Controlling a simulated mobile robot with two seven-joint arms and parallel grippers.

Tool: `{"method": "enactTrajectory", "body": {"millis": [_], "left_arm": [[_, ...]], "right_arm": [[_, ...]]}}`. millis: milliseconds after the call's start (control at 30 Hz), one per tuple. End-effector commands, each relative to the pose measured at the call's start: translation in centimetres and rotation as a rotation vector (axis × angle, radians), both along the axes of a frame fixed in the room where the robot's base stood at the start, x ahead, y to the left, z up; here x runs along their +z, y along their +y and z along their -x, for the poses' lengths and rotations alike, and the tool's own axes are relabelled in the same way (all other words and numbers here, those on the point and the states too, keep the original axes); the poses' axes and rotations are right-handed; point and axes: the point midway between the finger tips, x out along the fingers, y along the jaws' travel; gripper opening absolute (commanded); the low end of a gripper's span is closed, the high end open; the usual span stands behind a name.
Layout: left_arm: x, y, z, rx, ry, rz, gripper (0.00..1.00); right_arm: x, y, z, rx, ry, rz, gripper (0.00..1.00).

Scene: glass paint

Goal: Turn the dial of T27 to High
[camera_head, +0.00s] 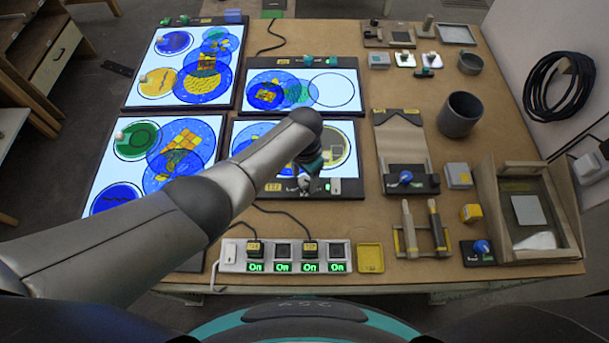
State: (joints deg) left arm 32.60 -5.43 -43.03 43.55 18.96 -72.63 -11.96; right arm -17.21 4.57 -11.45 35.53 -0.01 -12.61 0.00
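Several lit light panels with blue and yellow round glass pieces lie on the table. The lower middle panel (345,126) has a small yellow tag (273,187) on its front edge; I cannot read surely whether it says T27. My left gripper (306,183) points down at this panel's front edge, close to a small white control (336,186). The gripper and forearm cover part of the panel. I cannot make out the dial, its setting, or whether the gripper touches it. The finger gap is too small to judge. My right gripper is not in view.
A power strip (285,258) with several green "On" displays lies in front of the panel, with black cables. A yellow tray (370,257), tool holder (420,240), grey cup (460,114) and wooden-framed box (530,215) stand to the right. An upper middle panel (345,70) lies behind.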

Motion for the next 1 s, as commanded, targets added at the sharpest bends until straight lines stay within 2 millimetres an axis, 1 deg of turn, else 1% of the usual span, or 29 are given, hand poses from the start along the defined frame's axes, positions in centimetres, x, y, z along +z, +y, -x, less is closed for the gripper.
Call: {"method": "enactTrajectory", "body": {"millis": [233,367,467,700,1000], "left_arm": [[0.0,0.0,0.0,-0.001,-0.001,-0.001,0.67],[0.7,0.0,0.0,-0.002,-0.002,0.001,0.67],[1.8,0.0,0.0,-0.002,-0.003,0.001,0.67],[5.9,0.0,-0.1,-0.001,-0.004,0.001,0.67],[11.2,0.0,-0.1,-0.002,-0.004,0.002,0.67]], "right_arm": [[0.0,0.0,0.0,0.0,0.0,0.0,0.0],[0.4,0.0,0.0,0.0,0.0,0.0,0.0],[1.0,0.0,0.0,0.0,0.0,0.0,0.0],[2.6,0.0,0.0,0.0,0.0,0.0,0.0],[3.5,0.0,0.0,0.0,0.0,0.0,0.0]]}}
